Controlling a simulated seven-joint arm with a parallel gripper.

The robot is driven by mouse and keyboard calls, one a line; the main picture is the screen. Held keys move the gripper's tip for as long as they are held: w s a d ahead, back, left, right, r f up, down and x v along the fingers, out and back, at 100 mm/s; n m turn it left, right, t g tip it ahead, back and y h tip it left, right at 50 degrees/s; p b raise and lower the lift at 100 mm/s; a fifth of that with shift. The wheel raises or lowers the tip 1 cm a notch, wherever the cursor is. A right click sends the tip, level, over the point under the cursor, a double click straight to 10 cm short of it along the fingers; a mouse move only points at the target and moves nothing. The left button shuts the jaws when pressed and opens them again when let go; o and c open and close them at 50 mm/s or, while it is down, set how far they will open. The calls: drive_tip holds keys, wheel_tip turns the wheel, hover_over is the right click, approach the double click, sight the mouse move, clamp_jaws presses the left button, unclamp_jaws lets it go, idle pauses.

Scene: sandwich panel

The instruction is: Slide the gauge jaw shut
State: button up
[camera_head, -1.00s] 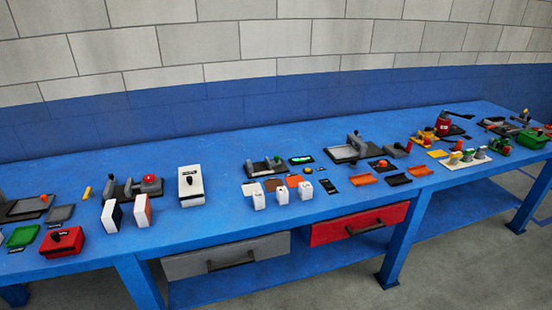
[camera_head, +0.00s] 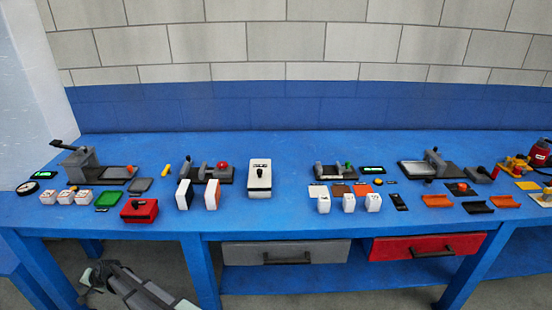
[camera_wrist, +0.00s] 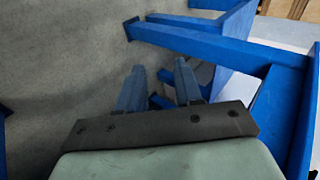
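Two slide fixtures on the blue bench could be the gauge, and I cannot tell for sure which. The other is a dark fixture with a red knob (camera_head: 206,173), further left. At this size I cannot read how far either jaw stands open. My gripper (camera_wrist: 160,78) shows in the wrist view with its two fingers apart and nothing between them. It is low, by the blue bench frame, away from both fixtures.
My arm (camera_head: 138,289) is at the lower left, in front of the bench (camera_head: 290,216). Grey drawer (camera_head: 286,252) and red drawer (camera_head: 427,246) hang under the bench top. White blocks, coloured trays and a white switch box (camera_head: 259,177) crowd the bench top.

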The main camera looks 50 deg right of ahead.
drive_tip(key=w+a+r+m+t+y, duration=0.1)
drive_tip(key=w+a+r+m+t, duration=0.15)
drive_tip(key=w+r, duration=0.9)
drive_tip(key=w+a+r+m+t, duration=0.25)
drive_tip(key=w+r, duration=0.55)
drive_tip(key=r, duration=0.6)
drive_tip(key=w+d+r+n+g+h, duration=0.1)
drive_tip(key=d+r+h, duration=0.1)
drive_tip(key=d, duration=1.9)
drive_tip(key=d+r+g+h, duration=0.1)
drive_tip(key=d+r, duration=0.1)
drive_tip(key=d, duration=1.9)
drive_tip(key=s+d+g+h, duration=0.1)
drive_tip(key=s+d, duration=0.4)
drive_tip(key=d, duration=0.7)
drive_tip(key=s+d+g+h, duration=0.1)
drive_tip(key=s+d, duration=0.3)
drive_tip(key=d, duration=0.8)
drive_tip(key=m+g+h, duration=0.2)
drive_tip(key=m+g, duration=0.3)
drive_tip(key=g, duration=0.4)
approach(348, 162)
wheel_tip(348, 162, down, 10)
drive_tip(key=shift+s+d+f, duration=0.1)
drive_tip(key=shift+s+d, duration=0.05)
